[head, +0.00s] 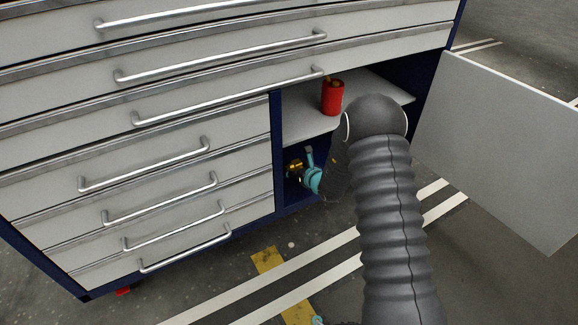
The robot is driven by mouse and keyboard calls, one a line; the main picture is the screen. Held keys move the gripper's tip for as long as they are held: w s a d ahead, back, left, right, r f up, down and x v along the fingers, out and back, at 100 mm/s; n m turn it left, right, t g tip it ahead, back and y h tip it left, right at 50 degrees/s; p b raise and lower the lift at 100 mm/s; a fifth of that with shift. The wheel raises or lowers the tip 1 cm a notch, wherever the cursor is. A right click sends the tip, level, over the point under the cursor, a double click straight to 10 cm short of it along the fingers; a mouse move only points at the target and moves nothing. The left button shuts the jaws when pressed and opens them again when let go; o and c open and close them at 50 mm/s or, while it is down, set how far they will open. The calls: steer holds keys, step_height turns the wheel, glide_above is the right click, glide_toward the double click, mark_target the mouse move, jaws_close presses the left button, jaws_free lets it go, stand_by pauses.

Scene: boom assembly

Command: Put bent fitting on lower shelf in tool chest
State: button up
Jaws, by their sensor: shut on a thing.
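The tool chest (178,148) fills the left and middle of the head view, with an open compartment at its right side. The bent fitting, a small brass-coloured piece (294,169), is in the lower part of that compartment, below the upper shelf. My gripper (303,167), with teal parts, reaches in from the right and is shut on the fitting. My dark arm hides much of the lower space, so I cannot tell whether the fitting touches the lower shelf.
A red container (332,97) stands on the upper shelf (305,115), close above my arm. The compartment door (500,145) stands open at the right. Drawers with long handles project on the left. The floor (225,290) in front of the chest looks clear, with white and yellow markings.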

mark_target(289, 165)
steer(key=w+a, duration=0.1)
steer(key=w, duration=0.1)
steer(key=w+a, duration=0.1)
steer(key=w, duration=0.1)
steer(key=shift+a, duration=0.35)
steer(key=shift+w+a+f, duration=0.15)
steer(key=shift+w+f, duration=0.1)
steer(key=shift+f+b, duration=0.4)
steer(key=shift+f, duration=1.1)
steer(key=shift+f, duration=0.1)
steer(key=o, duration=1.3)
steer(key=shift+s+d+r, duration=0.25)
steer(key=shift+s+r, duration=0.05)
steer(key=p+v, duration=0.1)
steer(key=v, duration=1)
steer(key=shift+s+d, duration=0.1)
